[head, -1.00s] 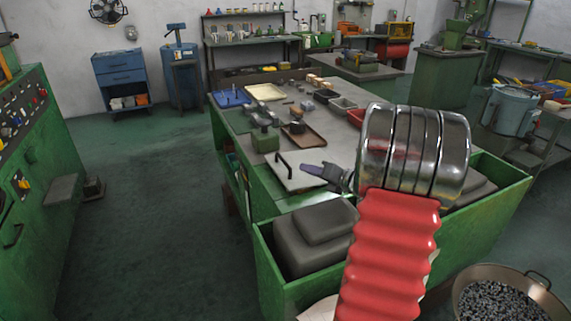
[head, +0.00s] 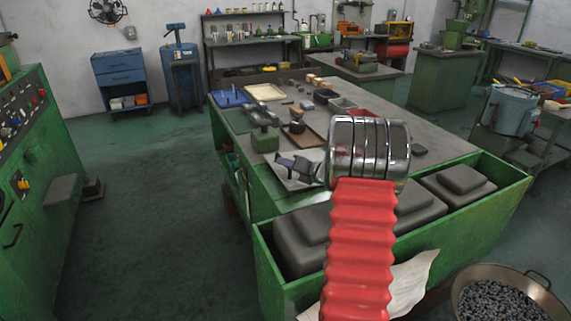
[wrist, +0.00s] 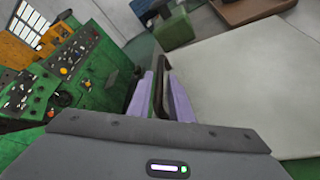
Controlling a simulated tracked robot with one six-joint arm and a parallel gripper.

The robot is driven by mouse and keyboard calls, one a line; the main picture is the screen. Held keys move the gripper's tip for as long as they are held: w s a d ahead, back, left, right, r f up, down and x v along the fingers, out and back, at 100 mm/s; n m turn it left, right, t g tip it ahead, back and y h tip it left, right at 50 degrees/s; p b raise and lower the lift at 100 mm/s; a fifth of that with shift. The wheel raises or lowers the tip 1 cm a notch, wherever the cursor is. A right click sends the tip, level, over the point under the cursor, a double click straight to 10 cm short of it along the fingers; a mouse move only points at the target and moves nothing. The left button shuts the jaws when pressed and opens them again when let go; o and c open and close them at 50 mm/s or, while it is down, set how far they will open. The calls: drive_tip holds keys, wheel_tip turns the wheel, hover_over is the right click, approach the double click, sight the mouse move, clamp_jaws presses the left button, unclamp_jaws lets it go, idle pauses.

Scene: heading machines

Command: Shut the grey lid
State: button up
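The grey lid (head: 297,181) is a light flat panel at the near left corner of the green bench, partly hidden by my arm in the head view. In the wrist view its pale surface (wrist: 250,80) fills the right side. Its black bar handle (wrist: 159,88) stands between the two purple fingers of my gripper (wrist: 160,92), one on each side. The gaps beside the bar are too narrow to tell whether the fingers press on it. In the head view my gripper (head: 287,161) is over the lid and covers most of the handle.
A green vise-like block (head: 264,137) and a brown tray (head: 303,136) lie just beyond the lid. Dark grey blocks (head: 458,185) sit in the green trough at the bench's near end. A pan of dark pieces (head: 508,305) stands at lower right.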

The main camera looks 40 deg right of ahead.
drive_tip(key=shift+w+f, duration=0.2)
drive_tip(key=shift+w, duration=0.5)
drive_tip(key=shift+c, duration=0.4)
clamp_jaws()
